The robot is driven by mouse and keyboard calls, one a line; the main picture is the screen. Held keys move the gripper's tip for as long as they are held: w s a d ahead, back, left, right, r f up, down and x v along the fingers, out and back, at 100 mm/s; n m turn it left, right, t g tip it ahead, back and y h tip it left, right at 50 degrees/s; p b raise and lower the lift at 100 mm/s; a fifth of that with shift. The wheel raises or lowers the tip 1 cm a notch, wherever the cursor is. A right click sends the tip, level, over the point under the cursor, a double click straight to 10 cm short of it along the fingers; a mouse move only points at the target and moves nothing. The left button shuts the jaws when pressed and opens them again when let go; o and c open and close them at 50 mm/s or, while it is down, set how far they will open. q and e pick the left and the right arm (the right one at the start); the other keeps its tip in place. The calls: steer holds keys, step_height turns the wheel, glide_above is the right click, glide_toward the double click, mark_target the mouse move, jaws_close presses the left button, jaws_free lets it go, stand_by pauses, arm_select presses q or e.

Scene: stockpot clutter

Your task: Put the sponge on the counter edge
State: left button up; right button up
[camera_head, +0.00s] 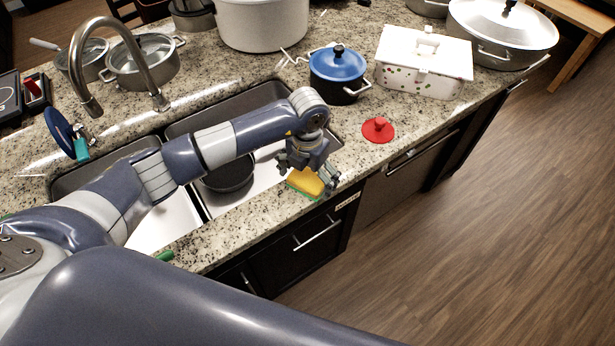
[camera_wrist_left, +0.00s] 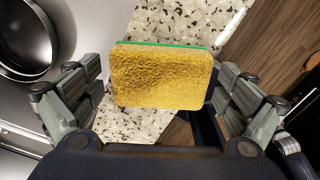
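The sponge (camera_head: 306,182), yellow with a green layer underneath, is at the front edge of the granite counter (camera_head: 262,207), beside the sink. In the left wrist view the sponge (camera_wrist_left: 162,78) shows its yellow face, with a green strip along its far side. My left gripper (camera_head: 309,171) is right over it, with its fingers spread on either side. In the left wrist view the left gripper (camera_wrist_left: 155,85) looks open, with a narrow gap at the sponge's left end. Whether the right finger touches it is unclear. My right gripper is not in view.
The double sink (camera_head: 183,129) holds a dark pan (camera_head: 229,176) under my left arm. A red lid (camera_head: 378,129), a blue-lidded pot (camera_head: 338,73) and a white box (camera_head: 423,62) stand to the right. The faucet (camera_head: 126,48) rises behind the sink. Open floor lies beyond the counter edge.

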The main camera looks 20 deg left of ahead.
mark_target(308, 178)
arm_select(q)
steer(key=shift+r, duration=0.1)
steer(key=shift+r+p, duration=0.2)
steer(key=shift+p, duration=0.1)
step_height(308, 178, up, 12)
steer(key=b, duration=0.5)
steer(key=shift+f, duration=0.15)
